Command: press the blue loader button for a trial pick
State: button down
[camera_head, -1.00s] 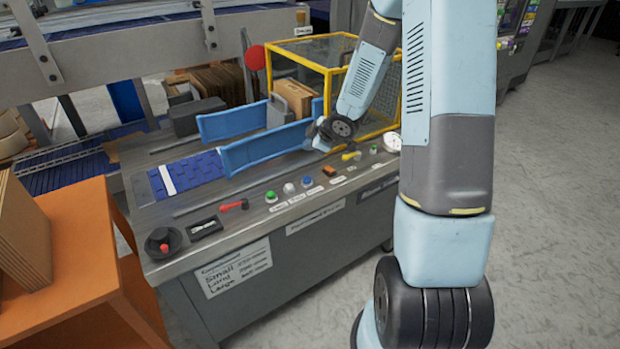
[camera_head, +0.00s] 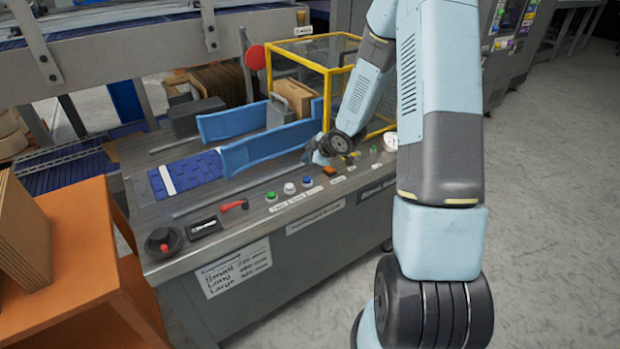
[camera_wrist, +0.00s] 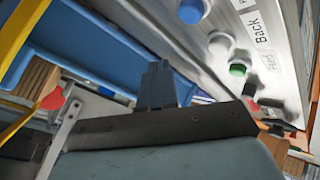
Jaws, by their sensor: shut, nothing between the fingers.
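The blue button (camera_head: 307,181) is on the console's sloped front strip, to the right of a white button (camera_head: 289,188) and a green button (camera_head: 271,196). In the wrist view the blue button (camera_wrist: 191,10) is at the top edge, partly cut off. My gripper (camera_head: 318,158) is just behind the row of buttons, near the end of the blue guide rail, and is apart from the blue button. In the wrist view my gripper's dark fingers (camera_wrist: 158,84) are shut and empty.
A red-handled lever (camera_head: 234,205) and a black round base with a red knob (camera_head: 164,243) are further left on the console. An orange switch (camera_head: 329,170) is right of the blue button. A yellow-framed cage (camera_head: 352,70) stands behind my wrist.

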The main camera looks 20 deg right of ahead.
aim_at(309, 180)
jog(key=shift+f, duration=2.3)
jog(key=shift+f, duration=0.1)
jog(key=shift+s+f, duration=0.2)
jog(key=shift+f, duration=0.05)
dwell(0.4)
